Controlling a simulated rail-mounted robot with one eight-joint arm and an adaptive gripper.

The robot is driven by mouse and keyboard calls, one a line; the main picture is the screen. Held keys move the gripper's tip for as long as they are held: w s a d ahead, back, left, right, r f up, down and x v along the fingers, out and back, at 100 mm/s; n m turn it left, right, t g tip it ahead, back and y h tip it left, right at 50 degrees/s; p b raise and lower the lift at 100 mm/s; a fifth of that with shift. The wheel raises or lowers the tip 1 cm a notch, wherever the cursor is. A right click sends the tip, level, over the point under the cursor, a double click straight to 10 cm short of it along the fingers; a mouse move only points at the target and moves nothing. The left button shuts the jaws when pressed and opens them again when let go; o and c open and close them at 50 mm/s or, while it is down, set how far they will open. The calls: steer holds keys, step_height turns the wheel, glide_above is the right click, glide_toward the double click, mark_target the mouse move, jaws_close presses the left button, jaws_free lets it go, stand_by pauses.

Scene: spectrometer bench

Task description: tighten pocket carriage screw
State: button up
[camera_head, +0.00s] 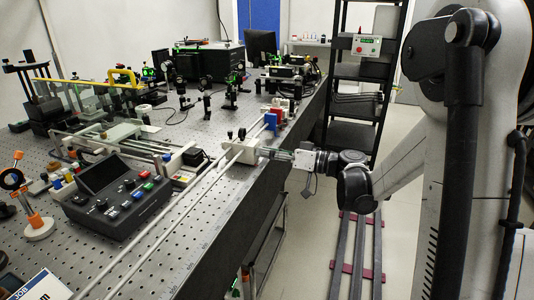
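A small white block (240,151), which looks like the carriage, sits on two long pale rods (168,227) along the right edge of the bench. Small dark knobs (241,133) stand on its top; I cannot tell which part is the pocket carriage screw. My gripper (272,154) reaches in from the right over the bench edge, level with the block. Its fingertips are at or very near the block's right side. Contact is not clear at this size, and I cannot tell whether the fingers are open or shut.
A dark control box (116,192) with coloured buttons stands left of the rods. Blue, white and red blocks (272,120) stand just behind the carriage. Optics posts (205,100) fill the back. A black shelf rack (355,135) stands behind my arm.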

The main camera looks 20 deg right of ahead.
steer(key=shift+c, duration=0.5)
jaws_close()
steer(key=shift+m, duration=0.4)
steer(key=m, duration=0.3)
steer(key=shift+m+b, duration=0.3)
steer(key=m, duration=0.5)
steer(key=m+b, duration=0.1)
steer(key=m, duration=1.1)
steer(key=shift+m, duration=0.3)
